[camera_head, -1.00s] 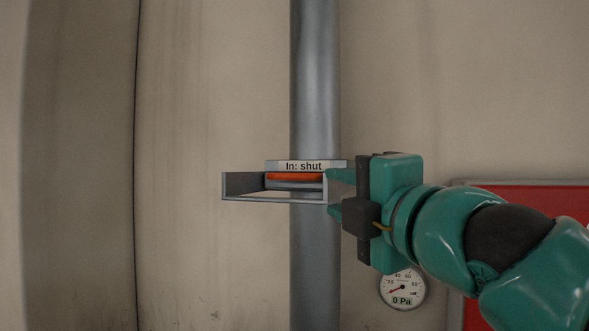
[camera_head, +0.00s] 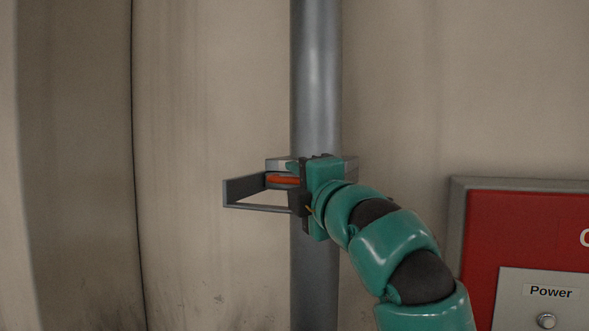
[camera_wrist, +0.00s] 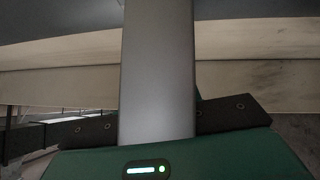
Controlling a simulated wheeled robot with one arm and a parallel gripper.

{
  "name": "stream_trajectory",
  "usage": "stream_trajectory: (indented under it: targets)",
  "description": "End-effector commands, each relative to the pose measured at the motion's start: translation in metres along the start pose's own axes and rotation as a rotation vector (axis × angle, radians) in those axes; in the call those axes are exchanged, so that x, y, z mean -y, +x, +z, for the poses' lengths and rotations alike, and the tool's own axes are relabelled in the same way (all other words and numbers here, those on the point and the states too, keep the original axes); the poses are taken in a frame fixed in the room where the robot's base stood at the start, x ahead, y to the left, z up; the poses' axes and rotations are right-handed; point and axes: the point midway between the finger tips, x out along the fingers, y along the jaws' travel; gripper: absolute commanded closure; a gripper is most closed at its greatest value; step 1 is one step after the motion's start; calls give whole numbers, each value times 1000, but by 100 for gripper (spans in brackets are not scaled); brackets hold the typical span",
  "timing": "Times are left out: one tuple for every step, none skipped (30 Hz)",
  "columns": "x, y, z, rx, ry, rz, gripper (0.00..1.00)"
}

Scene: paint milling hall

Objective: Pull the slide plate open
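The slide plate (camera_head: 281,180), seen as an orange strip, sits in a grey bracket (camera_head: 240,206) across the vertical pipe (camera_head: 316,80). The bracket's open frame juts out to the left. My gripper (camera_head: 290,185) is at the bracket's right side, in front of the pipe, just right of the orange strip. Its upper finger shows near the top of the gripper, so it looks open. The lower finger is hidden, and contact with the plate cannot be told. The label above the strip is mostly covered.
A red panel (camera_head: 480,230) with a "Power" label (camera_head: 551,292) and a round button (camera_head: 547,321) is on the wall at lower right. The wall left of the bracket is free, with a dark vertical seam farther left.

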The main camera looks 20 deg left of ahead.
Motion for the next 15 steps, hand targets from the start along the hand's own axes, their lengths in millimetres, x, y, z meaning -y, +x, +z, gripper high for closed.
stream_trajectory:
  targets:
    - [-2,5,0,-1,1,-1,67]
    - [-2,6,-1,-2,1,0,67]
    - [-1,8,-1,-2,1,2,67]
    - [-1,9,-1,-2,1,2,67]
    - [-1,10,-1,-1,1,2,67]
    - [-1,11,-1,-1,0,3,67]
    - [0,11,-1,-1,0,3,67]
    - [0,11,-1,-1,0,3,67]
    - [0,11,-1,-1,0,3,67]
    - [0,11,-1,-1,0,3,67]
    - [0,11,-1,-1,0,3,67]
    - [0,11,-1,-1,0,3,67]
    - [0,11,-1,-1,0,2,67]
    - [0,11,0,-1,0,2,72]
    - [0,11,0,-1,0,2,80]
